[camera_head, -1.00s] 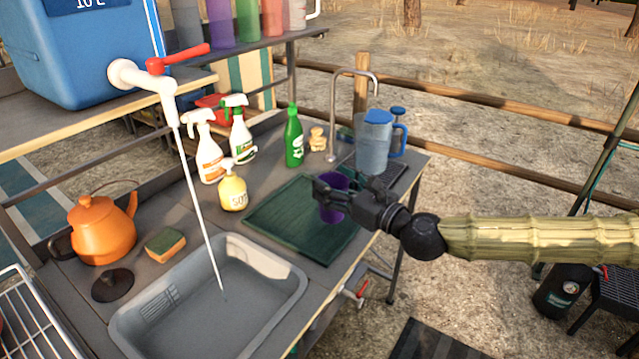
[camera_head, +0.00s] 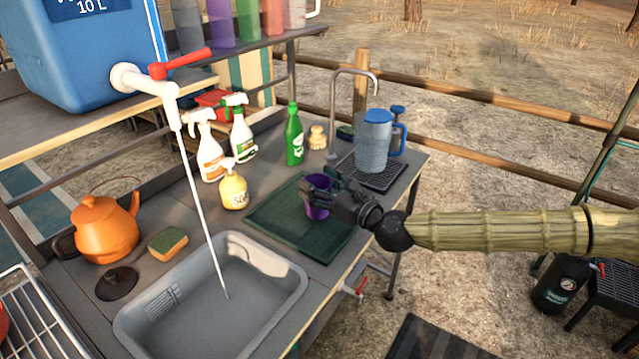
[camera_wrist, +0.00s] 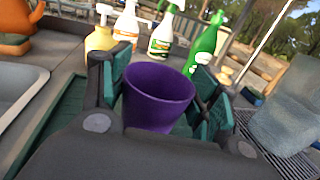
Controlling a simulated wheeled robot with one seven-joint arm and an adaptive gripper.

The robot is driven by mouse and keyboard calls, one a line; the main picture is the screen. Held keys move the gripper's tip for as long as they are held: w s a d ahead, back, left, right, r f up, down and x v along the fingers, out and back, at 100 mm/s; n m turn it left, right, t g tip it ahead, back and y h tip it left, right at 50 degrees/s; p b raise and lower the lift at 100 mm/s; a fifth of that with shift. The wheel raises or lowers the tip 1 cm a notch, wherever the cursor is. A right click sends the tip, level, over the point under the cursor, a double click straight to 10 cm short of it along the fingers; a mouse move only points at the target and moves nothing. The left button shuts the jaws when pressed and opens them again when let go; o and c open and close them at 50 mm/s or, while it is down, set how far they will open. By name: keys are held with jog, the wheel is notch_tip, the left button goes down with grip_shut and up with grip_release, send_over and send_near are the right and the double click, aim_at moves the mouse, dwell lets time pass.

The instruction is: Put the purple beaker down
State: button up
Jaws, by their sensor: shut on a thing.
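The purple beaker (camera_head: 318,209) is at the right part of the dark green mat (camera_head: 275,232) on the counter. In the wrist view the beaker (camera_wrist: 157,95) stands roughly upright with its open rim up, between the two fingers. My gripper (camera_head: 322,191) is shut on it from the right side. My gripper also shows in the wrist view (camera_wrist: 158,98). Part of the beaker is hidden by the fingers. I cannot tell whether its base touches the mat.
A blue-lidded jug (camera_head: 374,143) stands behind on a black drying rack (camera_head: 383,178). A green bottle (camera_head: 294,136), spray bottles (camera_head: 210,152) and a yellow soap bottle (camera_head: 233,190) stand behind the mat. The grey sink (camera_head: 215,305) lies front left. The mat's left part is clear.

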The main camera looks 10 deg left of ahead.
jog(key=shift+f, duration=0.2)
jog(key=o, duration=1)
jog(key=shift+c, duration=0.2)
jog(key=shift+r, duration=0.15)
jog(key=shift+r, duration=0.2)
jog(key=b+v, duration=0.2)
jog(key=v, duration=1)
jog(key=shift+f, duration=0.1)
